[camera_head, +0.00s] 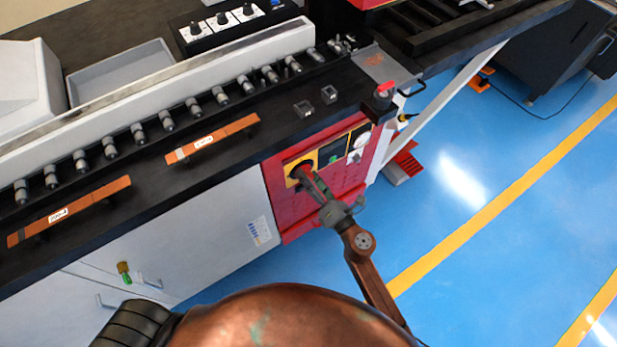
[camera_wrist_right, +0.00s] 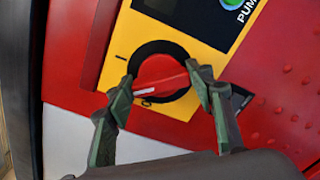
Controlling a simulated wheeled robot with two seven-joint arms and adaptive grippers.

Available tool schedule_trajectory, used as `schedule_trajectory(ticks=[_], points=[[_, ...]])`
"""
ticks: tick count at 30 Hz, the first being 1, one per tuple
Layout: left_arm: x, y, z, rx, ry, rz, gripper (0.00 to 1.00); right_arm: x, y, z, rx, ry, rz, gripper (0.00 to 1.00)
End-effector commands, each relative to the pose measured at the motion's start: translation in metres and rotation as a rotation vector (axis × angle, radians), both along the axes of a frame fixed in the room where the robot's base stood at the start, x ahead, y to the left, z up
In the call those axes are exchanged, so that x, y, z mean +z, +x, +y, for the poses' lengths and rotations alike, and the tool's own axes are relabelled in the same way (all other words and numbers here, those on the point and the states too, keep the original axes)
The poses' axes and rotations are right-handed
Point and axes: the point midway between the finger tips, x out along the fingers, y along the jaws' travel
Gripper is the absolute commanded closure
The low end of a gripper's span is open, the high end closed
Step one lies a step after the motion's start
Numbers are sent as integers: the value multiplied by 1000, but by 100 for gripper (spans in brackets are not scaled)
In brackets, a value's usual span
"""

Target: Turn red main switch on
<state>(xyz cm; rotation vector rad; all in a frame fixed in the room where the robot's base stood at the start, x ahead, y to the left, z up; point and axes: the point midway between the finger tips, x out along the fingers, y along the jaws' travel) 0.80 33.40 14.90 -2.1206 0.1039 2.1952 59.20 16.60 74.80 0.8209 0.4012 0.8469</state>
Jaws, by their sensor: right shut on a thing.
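The red main switch (camera_wrist_right: 160,78) is a round red knob in a black ring on a yellow plate (camera_wrist_right: 120,55). In the right wrist view its white pointer line is at the lower left of the knob. In the head view the switch (camera_head: 303,168) sits on the red panel (camera_head: 285,205) at the machine's front. My right gripper (camera_wrist_right: 160,85) has its two green fingers on either side of the knob and is shut on it. In the head view the right gripper (camera_head: 309,175) reaches the switch and partly hides it. My left gripper is not in view.
A green pump button (camera_wrist_right: 231,4) is above right of the switch. A red emergency button (camera_head: 384,88) juts out at the bench corner. Copper bars (camera_head: 212,139) lie on the black worktop above the panel.

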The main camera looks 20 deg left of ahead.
Motion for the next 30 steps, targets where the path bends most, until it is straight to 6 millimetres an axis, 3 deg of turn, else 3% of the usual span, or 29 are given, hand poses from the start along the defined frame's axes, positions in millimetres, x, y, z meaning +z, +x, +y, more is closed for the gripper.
schedule_trajectory(ticks=[10, 30], points=[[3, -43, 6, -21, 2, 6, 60, 2, 1, -1, -2, 199, 254, 75], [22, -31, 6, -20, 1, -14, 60, -2, 2, -1, -2, 423, 540, 75]])
